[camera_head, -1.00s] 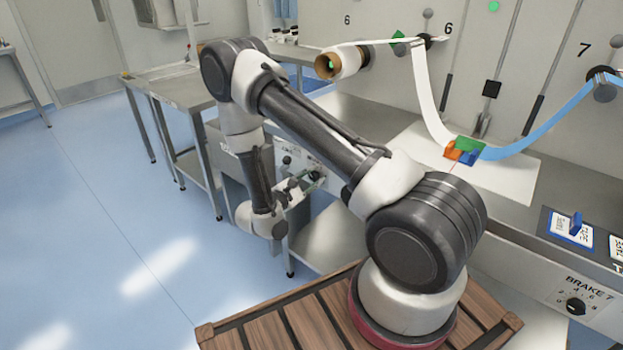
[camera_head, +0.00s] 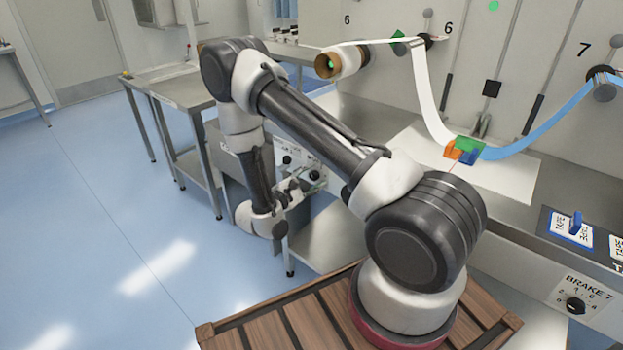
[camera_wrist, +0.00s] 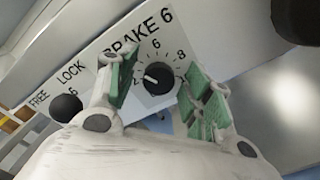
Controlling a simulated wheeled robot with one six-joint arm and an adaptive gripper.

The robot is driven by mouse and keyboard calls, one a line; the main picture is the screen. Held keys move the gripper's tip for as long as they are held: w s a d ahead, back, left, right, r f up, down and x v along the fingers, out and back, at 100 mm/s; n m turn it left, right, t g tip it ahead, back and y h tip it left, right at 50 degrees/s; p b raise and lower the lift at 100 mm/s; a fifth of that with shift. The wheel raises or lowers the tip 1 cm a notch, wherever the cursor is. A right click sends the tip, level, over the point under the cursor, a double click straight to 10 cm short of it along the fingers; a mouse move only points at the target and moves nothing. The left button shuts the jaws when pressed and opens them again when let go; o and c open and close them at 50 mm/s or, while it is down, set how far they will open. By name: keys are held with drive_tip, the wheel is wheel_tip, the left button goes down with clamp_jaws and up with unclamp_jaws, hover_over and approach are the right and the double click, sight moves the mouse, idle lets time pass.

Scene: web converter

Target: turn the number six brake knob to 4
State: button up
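The brake 6 knob (camera_wrist: 158,78) is a dark round knob on a white dial plate, in the middle of the wrist view. A pale mark shows at its left side, toward the 2; its exact setting is hard to tell. The 6 and 8 are readable; the 4 is not clearly visible beside the left finger. My gripper (camera_wrist: 163,86) is open, with green pads on either side of the knob and gaps between them and it. In the head view my gripper (camera_head: 308,187) is at the bench front, where the brake 6 knob cannot be made out clearly.
A black free/lock 6 knob (camera_wrist: 66,107) sits left of the dial, close to the left finger. In the head view the brake 7 knob (camera_head: 575,306) is at right. The steel bench (camera_head: 345,115) carries a white web and coloured blocks. Blue floor (camera_head: 110,200) is clear at left.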

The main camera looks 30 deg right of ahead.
drive_tip(key=v, duration=1.2)
